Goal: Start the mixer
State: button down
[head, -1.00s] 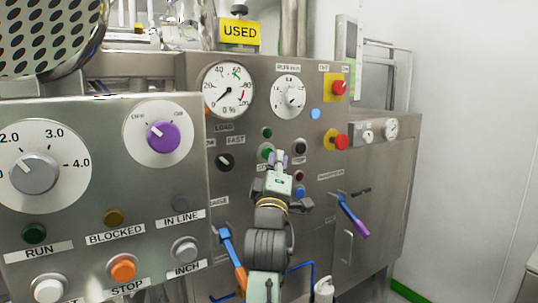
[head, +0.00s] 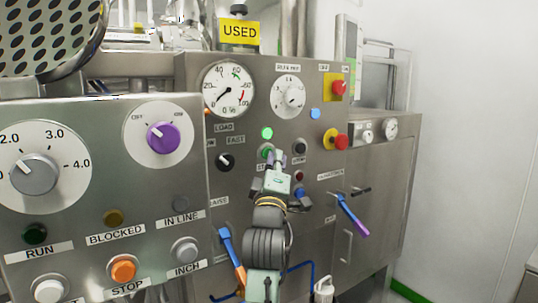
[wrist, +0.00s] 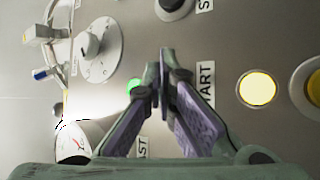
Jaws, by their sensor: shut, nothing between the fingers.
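The mixer's steel control panel (head: 235,120) stands behind the nearer panel. A green start button (head: 266,150) shows on it, partly covered by my gripper (head: 275,157). Above it a small green lamp (head: 267,133) glows brightly; it also shows in the wrist view (wrist: 135,84). My gripper is shut and empty, its fingertips (wrist: 160,65) at the start button; contact cannot be told. In the wrist view the fingers hide the button and part of the START label (wrist: 206,85). A dark stop button (head: 300,147) sits to the right.
A nearer panel (head: 100,180) with a purple knob (head: 163,137) and an orange button (head: 123,270) fills the left. Two red emergency buttons on yellow, upper (head: 340,88) and lower (head: 340,142), are at right. A blue and purple lever (head: 352,215) sticks out lower right.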

jog(key=shift+s+d, duration=0.4)
jog(key=shift+s, duration=0.2)
jog(key=s+d, duration=0.1)
jog(key=s, duration=0.1)
jog(key=s+d, duration=0.2)
dwell(0.3)
jog(key=shift+s+f, duration=0.1)
jog(key=shift+s, duration=0.05)
dwell(0.5)
